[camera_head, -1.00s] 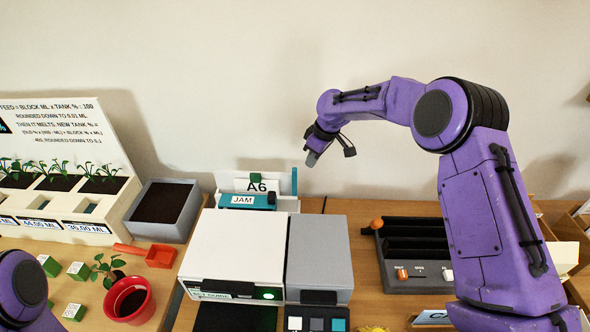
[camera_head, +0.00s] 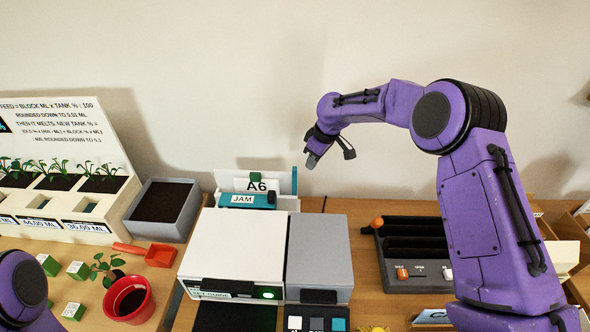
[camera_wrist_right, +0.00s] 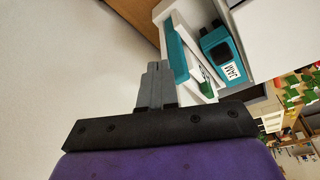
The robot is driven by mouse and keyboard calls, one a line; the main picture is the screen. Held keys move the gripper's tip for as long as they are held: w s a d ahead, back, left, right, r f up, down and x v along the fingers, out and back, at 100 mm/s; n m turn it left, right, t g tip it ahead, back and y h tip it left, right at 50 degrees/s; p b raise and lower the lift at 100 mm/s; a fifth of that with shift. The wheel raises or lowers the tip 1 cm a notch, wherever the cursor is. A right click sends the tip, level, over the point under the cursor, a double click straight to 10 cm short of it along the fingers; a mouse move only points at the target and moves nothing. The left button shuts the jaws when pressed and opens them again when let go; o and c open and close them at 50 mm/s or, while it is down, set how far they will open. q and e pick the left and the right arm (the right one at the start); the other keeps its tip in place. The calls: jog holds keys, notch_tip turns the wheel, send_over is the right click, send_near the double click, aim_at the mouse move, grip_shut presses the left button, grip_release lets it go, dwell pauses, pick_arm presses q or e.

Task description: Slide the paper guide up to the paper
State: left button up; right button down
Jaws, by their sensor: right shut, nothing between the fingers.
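The paper guide, which I take to be the upright teal strip (camera_head: 294,181), stands at the right end of the feeder behind the white printer (camera_head: 235,250). It also shows in the wrist view (camera_wrist_right: 177,52). White paper (camera_head: 228,181) stands upright in the feeder to the guide's left, partly hidden behind the A6 label (camera_head: 257,186). My right gripper (camera_head: 312,160) is shut and empty, above and just right of the guide. In the wrist view its closed fingers (camera_wrist_right: 154,84) are close beside the guide; I cannot tell whether they touch. My left gripper is out of view.
A teal JAM latch (camera_head: 245,200) sits in front of the paper. A grey box (camera_head: 318,255) adjoins the printer on the right. A dark slotted unit (camera_head: 415,250) with an orange knob is further right. A grey soil bin (camera_head: 162,208) is left. The wall is close behind.

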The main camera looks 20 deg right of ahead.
notch_tip(320, 180, down, 4)
jog(key=shift+r+b, duration=0.1)
jog(key=shift+b, duration=0.55)
jog(key=shift+a, duration=0.1)
jog(key=shift+w+a+p, duration=0.35)
jog(key=shift+w+a, duration=0.55)
jog(key=shift+a, duration=0.95)
jog(key=shift+w+a+p, duration=0.3)
jog(key=shift+w+a, duration=0.65)
jog(key=shift+a, duration=0.95)
jog(key=shift+w+a+p, duration=0.35)
jog(key=shift+w+a, duration=0.55)
jog(key=shift+a, duration=0.95)
jog(key=shift+d, duration=0.15)
